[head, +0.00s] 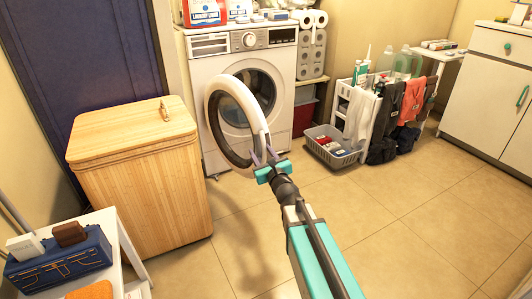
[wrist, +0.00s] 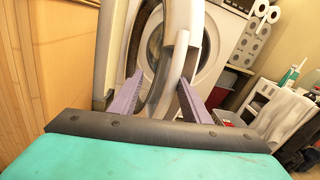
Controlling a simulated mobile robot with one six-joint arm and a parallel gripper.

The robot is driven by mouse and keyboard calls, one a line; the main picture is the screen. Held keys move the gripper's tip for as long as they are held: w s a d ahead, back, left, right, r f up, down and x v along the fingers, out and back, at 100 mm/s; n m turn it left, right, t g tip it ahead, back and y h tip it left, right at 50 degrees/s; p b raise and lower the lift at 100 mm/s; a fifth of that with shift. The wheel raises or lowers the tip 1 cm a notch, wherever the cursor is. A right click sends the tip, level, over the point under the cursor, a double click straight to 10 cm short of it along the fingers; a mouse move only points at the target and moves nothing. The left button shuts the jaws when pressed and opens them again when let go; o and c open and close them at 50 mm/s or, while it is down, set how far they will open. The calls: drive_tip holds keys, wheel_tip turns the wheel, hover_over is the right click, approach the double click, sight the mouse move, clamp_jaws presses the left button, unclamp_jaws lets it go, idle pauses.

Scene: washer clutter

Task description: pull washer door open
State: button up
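The white washer (head: 286,72) stands against the back wall with its round drum opening showing. Its door (head: 250,108), a white ring with a dark inner rim, is swung far out from the front toward me. My gripper (head: 264,155) is at the door's lower near edge. In the wrist view, the purple fingers (wrist: 158,88) are spread with the door's edge (wrist: 179,58) between them. The left finger looks apart from the edge; the right finger is close to it, and I cannot tell whether it touches.
A wooden hamper (head: 150,180) stands left of the door. A grey basket (head: 333,150) and a white rack (head: 358,112) with hanging cloths are to the right. A small table with a blue bag (head: 62,262) is at the near left. The tiled floor at right is clear.

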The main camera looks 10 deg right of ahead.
drive_tip(key=shift+w+a+r+n, duration=0.15)
drive_tip(key=shift+a+r+n, duration=0.15)
drive_tip(key=shift+a+r, duration=0.15)
drive_tip(key=shift+f, duration=0.1)
drive_tip(key=p+v, duration=0.3)
drive_tip(key=v, duration=0.3)
drive_tip(key=shift+d+f, duration=0.15)
drive_tip(key=shift+d, duration=0.2)
drive_tip(key=s+p, duration=0.1)
drive_tip(key=p, duration=0.2)
drive_tip(key=shift+s, duration=0.1)
drive_tip(key=p+v, duration=0.1)
drive_tip(key=p, duration=0.4)
drive_tip(key=shift+s+d, duration=0.2)
drive_tip(key=shift+p+v, duration=2.7)
drive_tip(key=shift+p, duration=1.35)
drive_tip(key=shift+d+f, duration=0.1)
drive_tip(key=shift+f, duration=0.05)
